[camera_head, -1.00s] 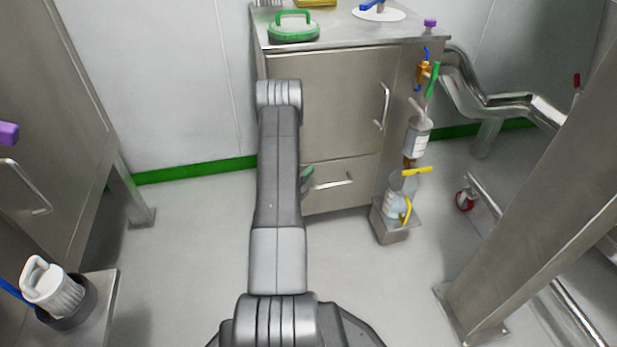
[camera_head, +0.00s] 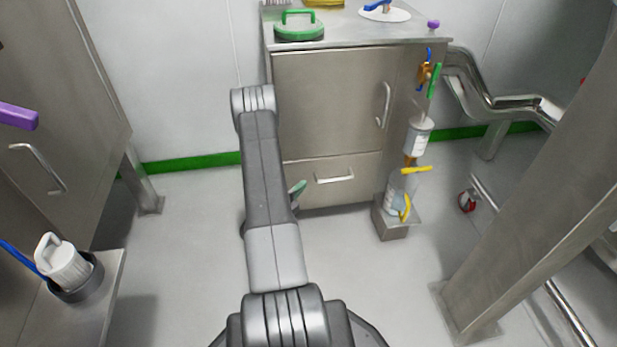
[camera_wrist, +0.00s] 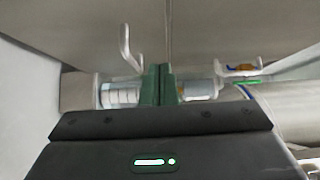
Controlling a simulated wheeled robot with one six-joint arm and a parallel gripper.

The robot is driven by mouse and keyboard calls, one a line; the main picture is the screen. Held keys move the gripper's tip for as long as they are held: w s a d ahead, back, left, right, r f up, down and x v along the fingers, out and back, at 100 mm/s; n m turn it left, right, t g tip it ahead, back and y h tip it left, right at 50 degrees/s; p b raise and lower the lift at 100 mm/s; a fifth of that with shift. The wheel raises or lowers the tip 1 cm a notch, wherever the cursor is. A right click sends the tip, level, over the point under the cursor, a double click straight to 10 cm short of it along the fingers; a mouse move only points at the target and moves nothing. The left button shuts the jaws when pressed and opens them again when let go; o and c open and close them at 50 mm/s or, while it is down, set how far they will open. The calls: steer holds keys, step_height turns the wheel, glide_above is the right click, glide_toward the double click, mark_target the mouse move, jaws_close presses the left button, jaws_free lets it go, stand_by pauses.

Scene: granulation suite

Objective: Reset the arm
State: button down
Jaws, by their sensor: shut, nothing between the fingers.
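My arm reaches forward from the bottom middle of the head view, its upper joint in front of the left side of the steel cabinet (camera_head: 335,105). My gripper (camera_wrist: 159,72) shows in the wrist view as two green fingers side by side. They are shut with nothing between them. In the head view only a green fingertip (camera_head: 298,188) shows beside the arm, in front of the cabinet's drawer; the rest of the gripper is hidden behind my arm.
A bottle with a yellow handle (camera_head: 407,195) stands in a bracket (camera_head: 393,230) at the cabinet's right. A white-lidded container (camera_head: 62,262) is at lower left, near a steel cabinet (camera_head: 60,110). A steel post (camera_head: 530,180) stands right. Floor between is clear.

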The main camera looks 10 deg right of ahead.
steer(key=shift+p+v, duration=0.3)
steer(key=shift+v, duration=1.5)
steer(key=shift+d, duration=0.1)
